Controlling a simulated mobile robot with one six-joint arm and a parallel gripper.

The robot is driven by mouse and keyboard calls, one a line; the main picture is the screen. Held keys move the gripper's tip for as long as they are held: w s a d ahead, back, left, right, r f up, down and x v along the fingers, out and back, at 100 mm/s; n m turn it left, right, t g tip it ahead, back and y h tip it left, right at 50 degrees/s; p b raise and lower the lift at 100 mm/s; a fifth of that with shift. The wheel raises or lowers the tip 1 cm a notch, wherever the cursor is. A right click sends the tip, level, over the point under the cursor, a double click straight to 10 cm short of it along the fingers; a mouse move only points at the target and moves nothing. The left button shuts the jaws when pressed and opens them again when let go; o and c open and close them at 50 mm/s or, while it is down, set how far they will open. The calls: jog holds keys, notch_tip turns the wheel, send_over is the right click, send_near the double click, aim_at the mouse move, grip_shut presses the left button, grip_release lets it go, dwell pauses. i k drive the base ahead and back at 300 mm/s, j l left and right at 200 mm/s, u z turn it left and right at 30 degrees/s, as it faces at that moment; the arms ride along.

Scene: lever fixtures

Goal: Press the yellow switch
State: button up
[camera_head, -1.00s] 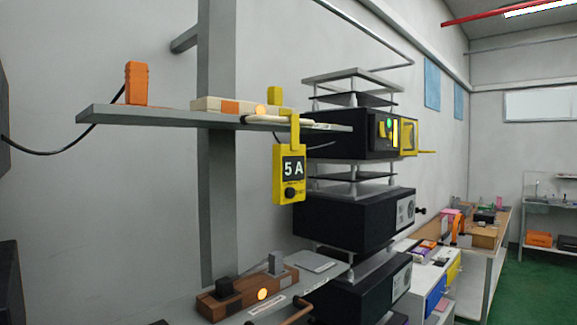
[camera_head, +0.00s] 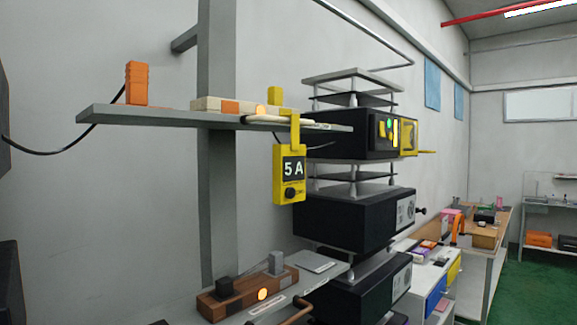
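A yellow block (camera_head: 275,95) stands up at the right end of a cream and orange base (camera_head: 215,104) on the upper shelf; it looks like the yellow switch. A round orange light (camera_head: 261,110) glows at the base's front. Part of the base is hidden by a pale bar in front. A yellow tag marked "5A" with a black knob (camera_head: 290,175) hangs from the shelf edge just below. A black unit with a yellow panel (camera_head: 409,138) stands to the right. My gripper is not in view.
The grey upper shelf (camera_head: 150,117) also carries an orange block (camera_head: 136,82). On the lower shelf is a brown base (camera_head: 235,298) with black and grey blocks and a lit orange light. Stacked black units (camera_head: 345,215) stand on the right. Green floor (camera_head: 525,285) shows far right.

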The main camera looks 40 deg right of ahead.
aim_at(381, 124)
jog(key=z, duration=1.85)
